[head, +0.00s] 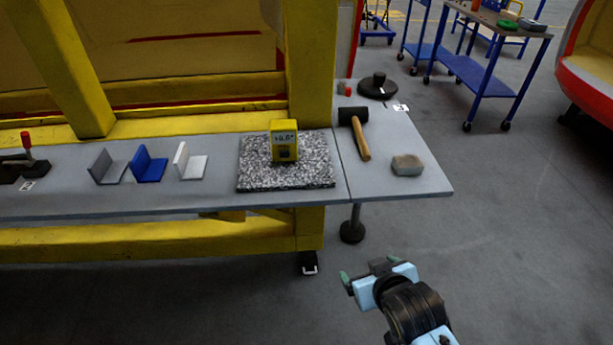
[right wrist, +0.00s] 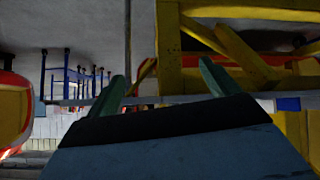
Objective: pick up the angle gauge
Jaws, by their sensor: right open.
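The angle gauge (head: 284,142) is a small yellow box with a display on its upper front. It stands upright on a speckled granite plate (head: 250,178) on the grey bench. My right gripper (head: 361,276) is in front of the bench, low and to the right of the gauge, over the floor and well apart from it. Its two green fingers are spread in the right wrist view (right wrist: 160,85), with nothing between them up close. The gauge cannot be made out in the right wrist view. My left gripper is not in view.
A mallet (head: 358,130), a tan block (head: 407,165) and a dark round base (head: 377,87) are right of the plate. Grey, blue (head: 149,166) and white angle pieces stand left. A yellow frame post (head: 311,70) rises behind the gauge.

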